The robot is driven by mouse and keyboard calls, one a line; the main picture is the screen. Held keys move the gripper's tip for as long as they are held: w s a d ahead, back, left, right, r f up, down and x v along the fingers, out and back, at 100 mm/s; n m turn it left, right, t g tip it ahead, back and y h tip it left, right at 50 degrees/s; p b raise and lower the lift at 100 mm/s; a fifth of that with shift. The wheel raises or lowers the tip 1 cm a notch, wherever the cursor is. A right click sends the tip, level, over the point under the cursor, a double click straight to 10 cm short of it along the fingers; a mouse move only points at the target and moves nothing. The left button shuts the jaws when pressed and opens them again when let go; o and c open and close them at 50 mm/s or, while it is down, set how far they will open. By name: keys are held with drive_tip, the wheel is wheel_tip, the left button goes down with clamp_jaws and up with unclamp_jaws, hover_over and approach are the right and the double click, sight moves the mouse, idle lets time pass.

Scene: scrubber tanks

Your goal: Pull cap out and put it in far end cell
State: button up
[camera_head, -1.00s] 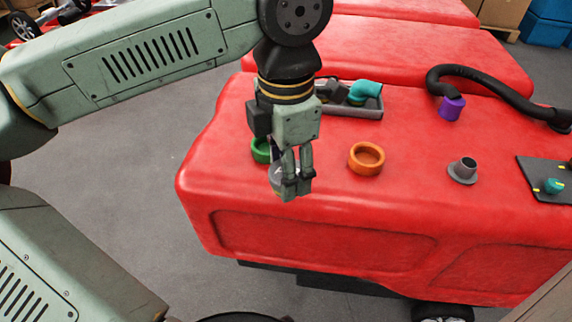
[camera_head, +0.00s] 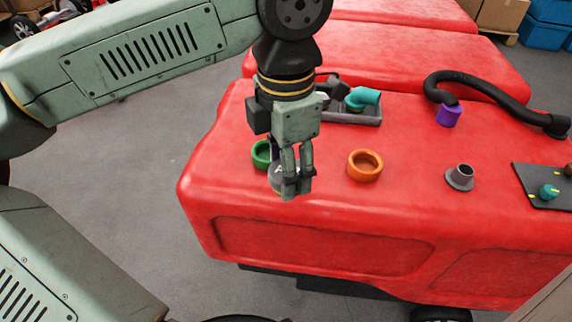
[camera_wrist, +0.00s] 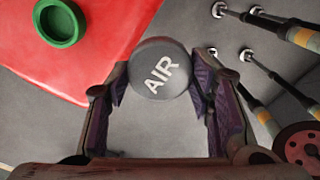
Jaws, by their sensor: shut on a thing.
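The cap is a round dark grey disc marked "AIR" (camera_wrist: 160,68), held between my fingertips in the wrist view. In the head view only part of the cap (camera_head: 277,184) shows beside my fingers. My gripper (camera_head: 291,190) is shut on it, pointing down, near the front left of the red tank. The wrist view shows grey floor behind the cap, clear of the green ring. A grey tray (camera_head: 355,119) lies behind my gripper on the tank top; my gripper hides its left part, so I cannot tell its cells apart.
A teal elbow (camera_head: 362,97) and a dark piece lie in the tray. A green ring (camera_head: 261,154) and an orange ring (camera_head: 365,165) stand near the gripper. A grey flanged stub (camera_head: 460,177), a purple-ended black hose (camera_head: 449,115) and a dark panel (camera_head: 545,187) are farther right.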

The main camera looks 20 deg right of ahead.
drive_tip(key=shift+r+p, duration=0.95)
drive_tip(key=shift+r, duration=0.6)
